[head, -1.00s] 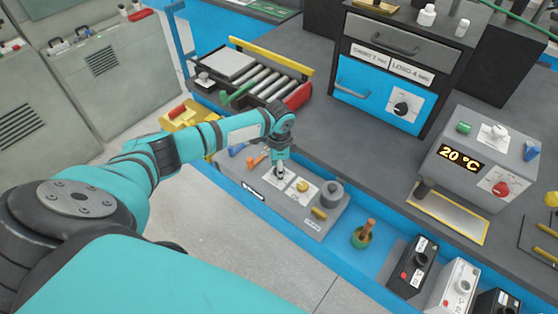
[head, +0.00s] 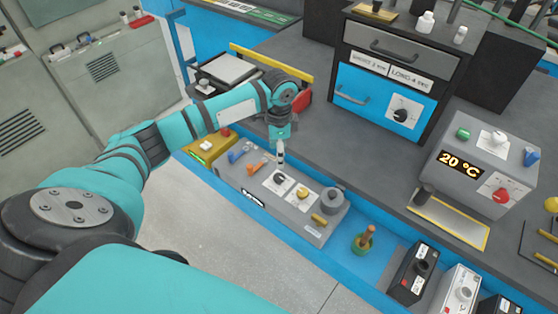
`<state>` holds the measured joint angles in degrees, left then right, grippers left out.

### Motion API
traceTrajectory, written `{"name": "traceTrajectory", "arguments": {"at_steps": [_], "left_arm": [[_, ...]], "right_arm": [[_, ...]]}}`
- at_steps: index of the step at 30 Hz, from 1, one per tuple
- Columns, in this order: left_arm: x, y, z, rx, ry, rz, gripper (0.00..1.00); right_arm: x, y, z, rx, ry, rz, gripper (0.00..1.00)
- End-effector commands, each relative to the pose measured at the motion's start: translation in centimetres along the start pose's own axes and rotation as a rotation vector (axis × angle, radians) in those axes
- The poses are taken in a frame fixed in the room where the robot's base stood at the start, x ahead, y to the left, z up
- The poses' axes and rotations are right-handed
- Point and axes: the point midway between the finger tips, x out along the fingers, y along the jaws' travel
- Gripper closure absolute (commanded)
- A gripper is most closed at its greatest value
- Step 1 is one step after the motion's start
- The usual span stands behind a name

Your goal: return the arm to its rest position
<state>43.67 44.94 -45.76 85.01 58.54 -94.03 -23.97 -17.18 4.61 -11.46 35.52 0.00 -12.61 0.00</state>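My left arm comes in from the left and reaches over the grey control panel (head: 309,232) at the bench's front edge. My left gripper (head: 281,154) points down and hangs above the panel, near a black knob on a white plate (head: 280,179). It looks narrow from here, and I cannot tell whether its fingers are apart. Nothing shows clearly in it. My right gripper is not in view.
The panel carries blue and orange levers, a yellow knob (head: 302,194) and a grey cylinder (head: 333,198). A roller tray with a yellow rail (head: 270,63) lies behind the arm. A drawer cabinet (head: 386,75) and a 20 °C box (head: 481,160) stand to the right.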

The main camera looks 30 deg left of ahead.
Motion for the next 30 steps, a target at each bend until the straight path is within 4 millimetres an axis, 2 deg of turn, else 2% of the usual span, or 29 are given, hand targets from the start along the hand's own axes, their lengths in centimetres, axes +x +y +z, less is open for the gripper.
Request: {"name": "traceTrajectory", "arguments": {"at_steps": [6, 22, 23, 26, 29, 30], "left_arm": [[-1.1, 0.0, 0.0, 0.0, 0.0, 0.0, 0.41], [-0.8, 0.4, -0.2, 0.005, 0.001, 0.002, 0.41], [-0.4, 0.8, -0.4, 0.009, 0.003, 0.003, 0.41], [1.6, 3.7, -1.5, 0.035, 0.017, 0.007, 0.41], [4.4, 8.9, -3.1, 0.058, 0.061, 0.013, 0.41], [5.4, 11.3, -3.7, 0.055, 0.087, 0.013, 0.41]], "right_arm": [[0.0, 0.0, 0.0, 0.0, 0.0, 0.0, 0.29], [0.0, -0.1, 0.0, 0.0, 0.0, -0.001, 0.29], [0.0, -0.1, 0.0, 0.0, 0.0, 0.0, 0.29], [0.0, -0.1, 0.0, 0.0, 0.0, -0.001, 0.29], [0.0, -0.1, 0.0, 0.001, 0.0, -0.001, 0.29], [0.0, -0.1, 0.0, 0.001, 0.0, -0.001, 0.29]]}}
